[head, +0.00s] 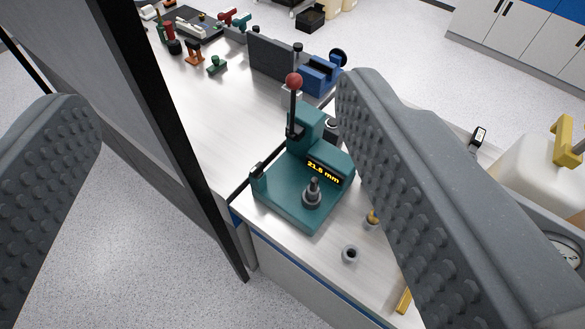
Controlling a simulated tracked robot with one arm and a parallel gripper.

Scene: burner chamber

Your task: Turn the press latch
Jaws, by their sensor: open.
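A teal press (300,195) stands on the near corner of the white bench. Its display (323,173) reads 21.5 mm. A black lever with a red ball knob (293,81) stands upright on it. A small dark part, perhaps the latch (259,170), sits at the left edge of its base; I cannot tell for sure. A grey metal post (312,190) stands on the front of the base. My gripper (212,95) is open, with one ridged finger at each side of the picture. The press shows between the fingers, apart from them. The right finger hides the area right of it.
A black upright post (175,130) and panel stand left of the press, close to the bench edge. A small grey ring (350,254) lies in front. A blue vise-like device (318,75) and several small tools stand farther back. A white container with yellow handle (565,140) is at right.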

